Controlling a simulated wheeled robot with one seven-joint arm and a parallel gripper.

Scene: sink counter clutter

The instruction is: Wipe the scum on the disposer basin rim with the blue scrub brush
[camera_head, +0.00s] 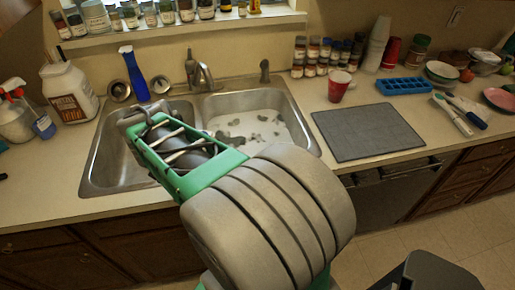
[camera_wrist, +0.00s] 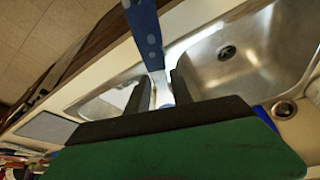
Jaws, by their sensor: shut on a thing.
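My gripper (camera_head: 136,118) is above the left basin (camera_head: 100,160) of the double sink, near its back edge. In the wrist view, its dark fingers (camera_wrist: 158,95) are shut on the blue scrub brush (camera_wrist: 147,35). The brush's pale-spotted blue part runs to the top edge and its narrow light part lies between the fingers. Its bristles cannot be made out, and the head view hides the brush behind the gripper. The left basin, with a dark drain (camera_wrist: 227,53), looks empty. No scum on its rim can be made out; my arm covers part of it.
The right basin (camera_head: 296,115) holds whitish liquid with dark patches. A faucet (camera_head: 198,72) and blue spray bottle (camera_head: 135,77) stand behind the sink. A white jug (camera_head: 69,92) is at left. A grey mat (camera_head: 367,132) and red cup (camera_head: 339,87) are at right.

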